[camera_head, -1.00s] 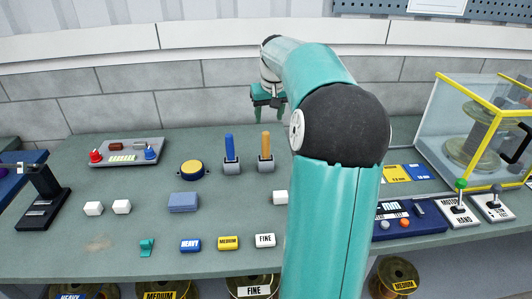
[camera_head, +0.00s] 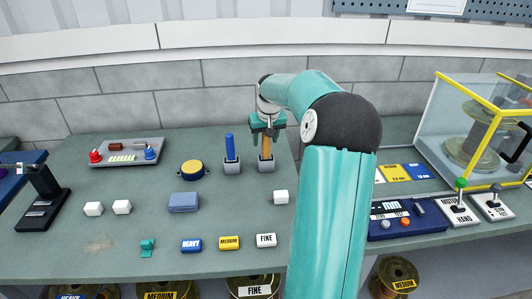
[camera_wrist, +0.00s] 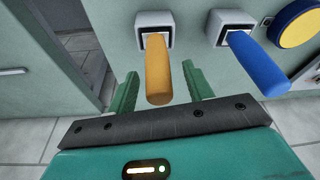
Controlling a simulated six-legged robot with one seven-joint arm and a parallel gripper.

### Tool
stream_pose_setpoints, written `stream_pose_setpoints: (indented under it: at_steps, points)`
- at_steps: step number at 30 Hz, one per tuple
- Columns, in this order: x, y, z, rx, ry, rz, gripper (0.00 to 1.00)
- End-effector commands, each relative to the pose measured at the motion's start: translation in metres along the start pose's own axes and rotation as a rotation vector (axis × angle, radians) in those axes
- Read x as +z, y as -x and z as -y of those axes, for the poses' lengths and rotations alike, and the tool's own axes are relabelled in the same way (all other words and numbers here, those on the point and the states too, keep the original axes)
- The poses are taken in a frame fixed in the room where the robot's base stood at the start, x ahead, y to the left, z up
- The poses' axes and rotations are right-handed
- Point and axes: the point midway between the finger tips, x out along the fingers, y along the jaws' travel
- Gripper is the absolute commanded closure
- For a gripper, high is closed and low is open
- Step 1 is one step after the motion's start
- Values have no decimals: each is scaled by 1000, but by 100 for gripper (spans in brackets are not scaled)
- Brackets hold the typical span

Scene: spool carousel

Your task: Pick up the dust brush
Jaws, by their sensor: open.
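An orange handle (camera_head: 266,149) stands upright in a grey holder (camera_head: 265,165) near the back of the bench. A blue handle (camera_head: 229,147) stands in a similar holder to its left. The lower ends of both are hidden in the holders, so I cannot tell by sight which is the dust brush. My gripper (camera_head: 265,139) is open over the orange handle. In the wrist view, the orange handle (camera_wrist: 158,72) rises between my gripper's two fingers (camera_wrist: 160,82), with a gap visible on each side. The blue handle (camera_wrist: 258,64) is outside them, to the right.
A yellow round piece (camera_head: 191,169) and a blue block (camera_head: 184,202) lie left of the holders. A grey tray (camera_head: 128,158) is at the back left. A brownish dust patch (camera_head: 98,244) marks the front left.

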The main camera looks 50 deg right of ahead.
Motion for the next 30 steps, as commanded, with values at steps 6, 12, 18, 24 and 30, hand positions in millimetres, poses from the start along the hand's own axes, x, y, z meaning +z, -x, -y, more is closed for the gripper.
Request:
stream_pose_setpoints:
  at_steps: [6,12,18,24,30]
  points:
    - [0,0,0,0,0,0,72]
    - [0,0,0,0,0,0,98]
    - [-1,2,0,0,0,-1,98]
    - [-8,25,0,1,0,-4,98]
    - [-19,65,0,2,0,-3,98]
